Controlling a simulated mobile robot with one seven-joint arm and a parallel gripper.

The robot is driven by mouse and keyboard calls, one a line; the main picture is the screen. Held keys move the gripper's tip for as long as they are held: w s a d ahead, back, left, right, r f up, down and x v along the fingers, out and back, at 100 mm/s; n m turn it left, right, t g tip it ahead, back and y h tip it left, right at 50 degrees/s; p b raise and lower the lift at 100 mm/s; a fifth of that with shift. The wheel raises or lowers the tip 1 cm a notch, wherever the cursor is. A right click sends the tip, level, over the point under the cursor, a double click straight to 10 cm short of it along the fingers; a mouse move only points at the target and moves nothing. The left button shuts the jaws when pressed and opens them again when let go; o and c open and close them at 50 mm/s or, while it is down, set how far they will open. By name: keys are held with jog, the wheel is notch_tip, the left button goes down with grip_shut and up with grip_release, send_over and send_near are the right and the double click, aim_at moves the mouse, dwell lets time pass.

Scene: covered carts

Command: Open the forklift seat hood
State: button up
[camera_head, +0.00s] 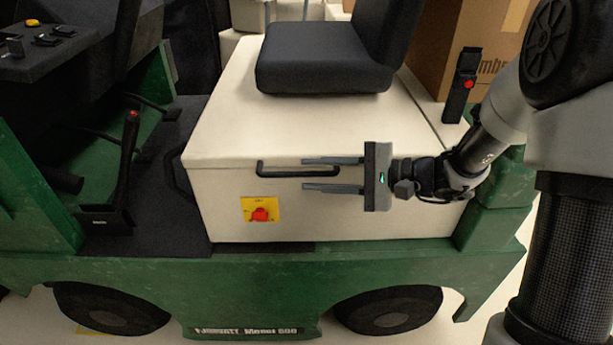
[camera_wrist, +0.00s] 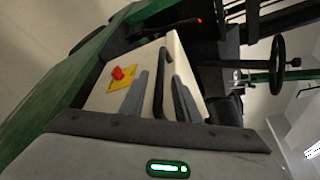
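The seat hood (camera_head: 225,125) is a cream box on the green forklift, with a black seat (camera_head: 325,60) on top. It appears closed. A black bar handle (camera_head: 275,174) is on its front face near the top edge. My gripper (camera_head: 305,174) points left, with its two fingers apart, one above and one below the right part of the handle. In the wrist view, the handle (camera_wrist: 160,84) appears between the spread fingers (camera_wrist: 160,90). I cannot tell whether either finger touches it.
A red knob on a yellow plate (camera_head: 260,210) sits below the handle. A black lever with a red button (camera_head: 463,85) stands right of the hood, before a cardboard box (camera_head: 490,40). Another lever (camera_head: 128,160) and the dark footwell are at left. The green chassis (camera_head: 330,268) runs below.

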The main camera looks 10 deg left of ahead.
jog(key=shift+x, duration=1.25)
grip_shut()
jog(key=shift+r, duration=0.1)
